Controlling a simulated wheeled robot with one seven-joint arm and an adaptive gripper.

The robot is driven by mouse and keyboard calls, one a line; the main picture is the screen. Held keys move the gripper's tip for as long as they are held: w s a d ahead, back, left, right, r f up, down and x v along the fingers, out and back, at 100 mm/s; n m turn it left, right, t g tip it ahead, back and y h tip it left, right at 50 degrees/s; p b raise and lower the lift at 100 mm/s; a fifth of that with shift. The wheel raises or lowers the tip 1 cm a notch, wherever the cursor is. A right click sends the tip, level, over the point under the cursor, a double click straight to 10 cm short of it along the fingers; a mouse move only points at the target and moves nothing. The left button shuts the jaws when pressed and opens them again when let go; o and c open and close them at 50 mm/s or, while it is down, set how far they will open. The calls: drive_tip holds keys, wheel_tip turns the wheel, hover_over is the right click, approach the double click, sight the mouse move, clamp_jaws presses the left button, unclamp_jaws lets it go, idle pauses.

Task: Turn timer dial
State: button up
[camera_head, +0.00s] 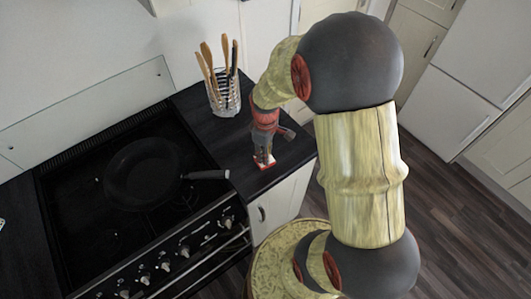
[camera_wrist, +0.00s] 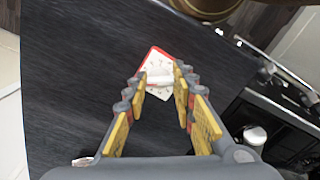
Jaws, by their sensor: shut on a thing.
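A small kitchen timer (camera_head: 262,163) with a red edge and a white face stands on the dark worktop, right of the stove. It also shows in the wrist view (camera_wrist: 156,62), with dark marks on its white face. My gripper (camera_head: 264,152) reaches down to it from above. In the wrist view its two yellow-padded fingertips (camera_wrist: 160,76) are closed in on a white raised part at the middle of the timer, which I take as the dial. The fingers partly hide the face, so the dial's setting cannot be read.
A clear holder (camera_head: 225,100) with wooden utensils stands behind the timer. A black pan (camera_head: 142,172) sits on the stove, its handle pointing toward the timer. Stove knobs (camera_head: 184,251) line the front. The worktop (camera_wrist: 75,85) beside the timer is clear.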

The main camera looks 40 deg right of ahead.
drive_tip(key=m+p, duration=0.1)
drive_tip(key=m, duration=0.5)
drive_tip(key=shift+a+p, duration=0.15)
drive_tip(key=shift+p, duration=0.2)
idle(1.0)
drive_tip(key=o, duration=1.2)
drive_tip(key=shift+c, duration=0.2)
wheel_tip(320, 180, up, 12)
